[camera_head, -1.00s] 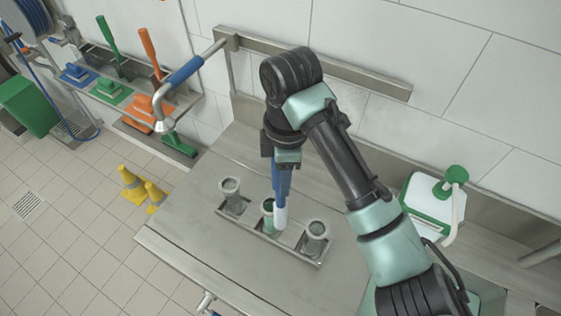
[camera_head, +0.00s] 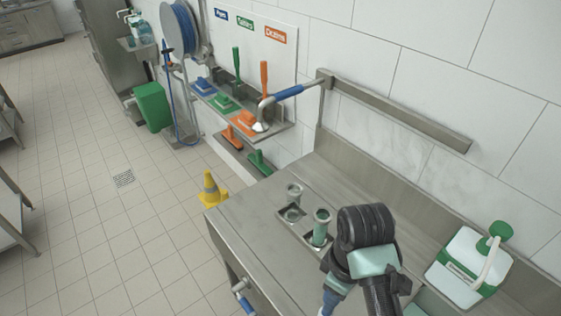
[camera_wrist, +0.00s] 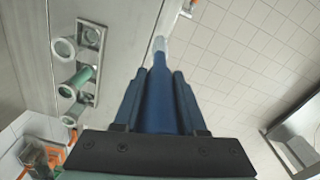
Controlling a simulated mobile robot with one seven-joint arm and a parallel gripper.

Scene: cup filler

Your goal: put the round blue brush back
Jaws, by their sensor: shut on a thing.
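My gripper (camera_wrist: 158,110) is shut on the round blue brush (camera_wrist: 159,85), with the blue handle between its fingers and the pale brush end (camera_wrist: 159,46) pointing away from the wrist. In the head view, part of the blue (camera_head: 330,299) shows below my wrist at the bottom edge; the rest is cut off. The brush is apart from the cups. On the wall shelf (camera_head: 282,131) stand an upright green brush (camera_head: 237,62) and an upright orange brush (camera_head: 264,78). No upright blue one shows beside them. A blue label (camera_head: 221,15) is on the board above.
Cups (camera_head: 322,222) stand in a holder on the steel table. A blue-gripped pipe (camera_head: 288,92) juts out before the shelf's right end. Flat brushes (camera_head: 222,102) lie on the shelf. A yellow cone (camera_head: 210,188) stands on the floor. A white-green canister (camera_head: 470,262) is at right.

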